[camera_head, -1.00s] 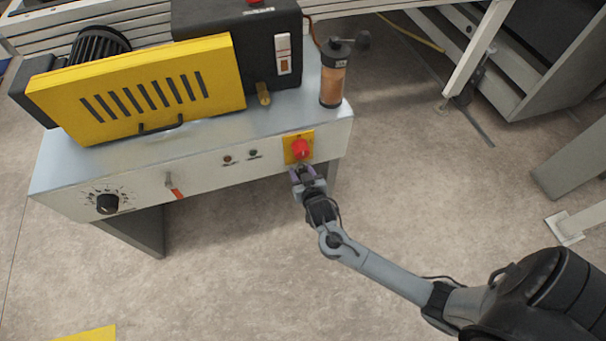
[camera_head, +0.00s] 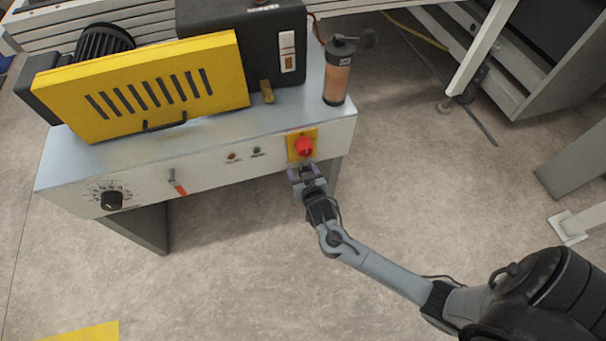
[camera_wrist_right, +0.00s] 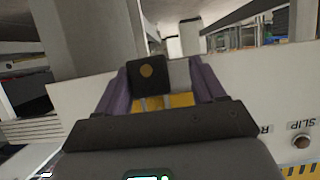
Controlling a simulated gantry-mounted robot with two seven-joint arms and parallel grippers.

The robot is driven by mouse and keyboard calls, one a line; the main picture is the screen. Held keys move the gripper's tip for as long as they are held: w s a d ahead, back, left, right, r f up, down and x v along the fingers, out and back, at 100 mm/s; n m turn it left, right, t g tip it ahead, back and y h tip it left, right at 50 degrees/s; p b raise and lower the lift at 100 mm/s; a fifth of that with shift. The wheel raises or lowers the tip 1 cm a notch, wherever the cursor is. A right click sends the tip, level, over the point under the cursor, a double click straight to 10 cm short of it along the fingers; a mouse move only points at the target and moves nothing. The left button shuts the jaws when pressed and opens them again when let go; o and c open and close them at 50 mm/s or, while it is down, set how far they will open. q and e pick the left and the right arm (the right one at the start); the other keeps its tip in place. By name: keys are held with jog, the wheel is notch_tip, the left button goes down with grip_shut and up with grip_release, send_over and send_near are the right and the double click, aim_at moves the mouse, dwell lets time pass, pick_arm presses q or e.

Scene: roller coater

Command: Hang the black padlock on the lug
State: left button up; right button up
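The black padlock (camera_wrist_right: 146,71) with a round brass disc shows between my right fingers in the right wrist view, which is upside down. Its shackle (camera_wrist_right: 146,103) runs towards the yellow plate (camera_wrist_right: 180,101), so body hangs below shackle. I cannot tell whether the shackle is around the lug; the lug is not clear. My right gripper (camera_head: 306,172) is just under the red switch (camera_head: 305,147) on its yellow plate. Its purple fingers (camera_wrist_right: 160,80) are apart, with a gap on one side of the padlock. My left gripper is in neither view.
The floor in front is clear.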

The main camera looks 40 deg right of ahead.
jog(key=shift+d, duration=0.55)
jog(key=shift+s+a, duration=0.1)
